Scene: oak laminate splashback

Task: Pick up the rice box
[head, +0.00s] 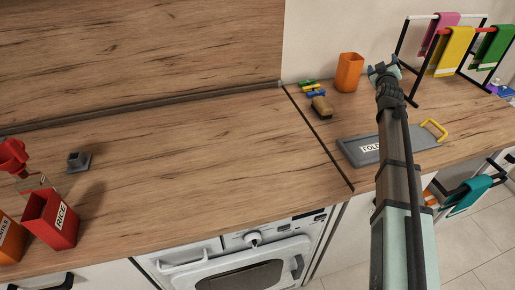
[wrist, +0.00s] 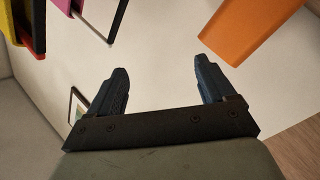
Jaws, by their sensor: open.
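The rice box (head: 52,220) is an open-topped red container with a white "RICE" label, standing upright at the lower left of the worktop in the head view. My gripper (head: 382,68) is far to its right, raised near the orange cup at the back of the worktop. In the wrist view the two dark fingers (wrist: 162,85) are apart with nothing between them. The rice box does not show in the wrist view.
An orange box (head: 10,240) stands left of the rice box, and a red funnel-like item (head: 13,157) is behind it. A small grey block (head: 78,161) sits nearby. An orange cup (head: 349,72), a grey folding board (head: 375,148) and a towel rack (head: 408,35) are right. The middle worktop is clear.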

